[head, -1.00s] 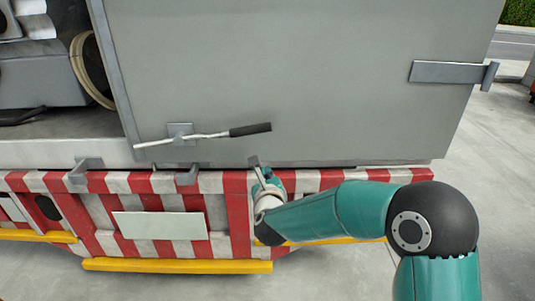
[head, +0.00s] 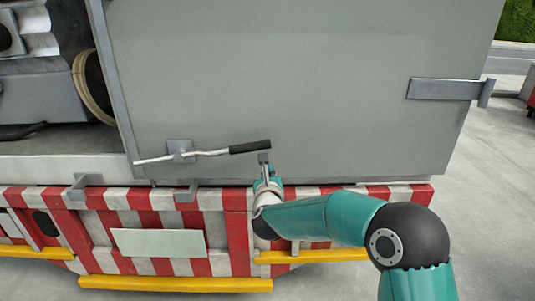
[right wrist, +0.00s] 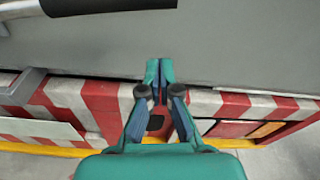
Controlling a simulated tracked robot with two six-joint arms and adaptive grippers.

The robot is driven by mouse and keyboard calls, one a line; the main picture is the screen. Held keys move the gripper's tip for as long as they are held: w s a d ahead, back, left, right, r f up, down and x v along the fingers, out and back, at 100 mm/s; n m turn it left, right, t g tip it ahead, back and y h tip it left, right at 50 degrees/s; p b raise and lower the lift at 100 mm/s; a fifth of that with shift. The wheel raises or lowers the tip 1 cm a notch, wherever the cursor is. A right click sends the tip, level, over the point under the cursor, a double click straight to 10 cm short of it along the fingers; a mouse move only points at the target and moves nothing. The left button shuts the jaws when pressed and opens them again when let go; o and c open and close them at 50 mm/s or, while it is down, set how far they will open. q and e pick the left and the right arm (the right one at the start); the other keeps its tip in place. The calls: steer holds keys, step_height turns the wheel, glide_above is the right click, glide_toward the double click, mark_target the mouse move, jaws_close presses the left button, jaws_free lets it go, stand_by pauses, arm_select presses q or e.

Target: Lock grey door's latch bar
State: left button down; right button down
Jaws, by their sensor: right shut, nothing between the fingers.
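The grey door (head: 300,80) fills the middle of the head view. Its latch bar (head: 212,153) is a thin metal rod on a small square plate (head: 180,147) near the door's lower left corner. The bar lies nearly level, its black grip (head: 250,147) to the right and slightly higher. The grip also shows at the top left of the right wrist view (right wrist: 105,4). My right gripper (head: 264,157) is shut and empty, fingers upward, just below the grip's right end. In the right wrist view its fingertips (right wrist: 159,71) are apart from the grip. My left gripper is out of view.
Metal brackets (head: 86,182) and (head: 187,191) stand on the truck's edge below the door. A red-and-white striped bumper (head: 235,215) with yellow strips runs beneath. A hinge strap (head: 445,90) is at the door's right. An open bay with a hose (head: 88,85) is at left.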

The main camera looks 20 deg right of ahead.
steer(key=w+r, duration=0.1)
steer(key=w+r+p, duration=0.2)
steer(key=w, duration=0.1)
steer(key=shift+d+r, duration=0.1)
steer(key=shift+d, duration=0.15)
steer(key=shift+s, duration=0.1)
